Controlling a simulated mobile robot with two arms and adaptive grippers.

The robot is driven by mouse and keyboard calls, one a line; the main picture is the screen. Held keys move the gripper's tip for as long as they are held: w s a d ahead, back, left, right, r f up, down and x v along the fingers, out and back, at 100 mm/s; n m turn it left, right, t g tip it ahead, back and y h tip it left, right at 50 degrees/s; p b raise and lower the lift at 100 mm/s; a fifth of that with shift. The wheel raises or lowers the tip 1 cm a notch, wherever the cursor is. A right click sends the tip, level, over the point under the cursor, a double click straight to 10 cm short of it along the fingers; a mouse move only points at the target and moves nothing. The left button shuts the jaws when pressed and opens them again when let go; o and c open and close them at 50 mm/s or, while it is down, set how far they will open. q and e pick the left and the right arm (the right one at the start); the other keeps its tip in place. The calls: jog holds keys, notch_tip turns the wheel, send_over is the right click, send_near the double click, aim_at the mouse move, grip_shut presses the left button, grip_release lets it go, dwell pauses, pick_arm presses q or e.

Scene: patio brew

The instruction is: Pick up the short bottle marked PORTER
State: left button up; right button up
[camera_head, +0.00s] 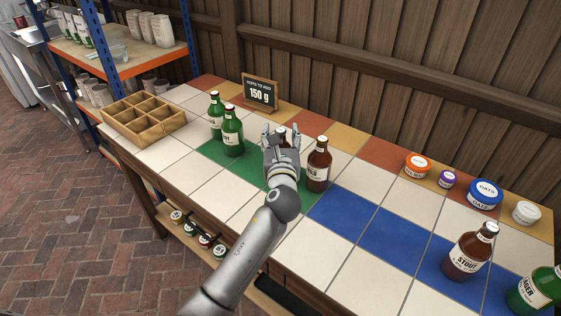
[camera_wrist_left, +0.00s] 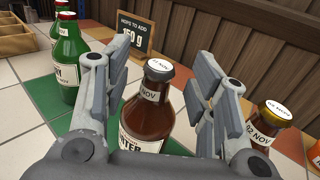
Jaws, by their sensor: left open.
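A brown bottle (camera_wrist_left: 148,110) with a white-topped cap stands upright between the fingers of my left gripper (camera_wrist_left: 155,95) in the left wrist view. Its label is partly covered; the visible letters end in "TER", which fits PORTER. In the head view my left gripper (camera_head: 282,140) is over the green tiles and hides most of this bottle. The gripper is open, with a gap on both sides of the bottle. A second brown bottle (camera_head: 318,167) stands just right of the gripper; it also shows with a gold cap in the left wrist view (camera_wrist_left: 262,136). My right gripper is not in view.
Two green bottles (camera_head: 232,137) stand to the left, near a wooden divided box (camera_head: 143,124). A "150 g" sign (camera_head: 260,94) stands behind. A STOUT bottle (camera_head: 467,254), a green LAGER bottle (camera_head: 535,292) and several lidded tubs, one blue (camera_head: 484,193), are at right. The blue tiles (camera_head: 375,235) have free room.

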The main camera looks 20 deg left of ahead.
pick_arm(q)
jog(key=x, duration=0.2)
jog(key=shift+w+a+f, duration=0.1)
jog(key=shift+w, duration=0.2)
grip_shut()
dwell(0.5)
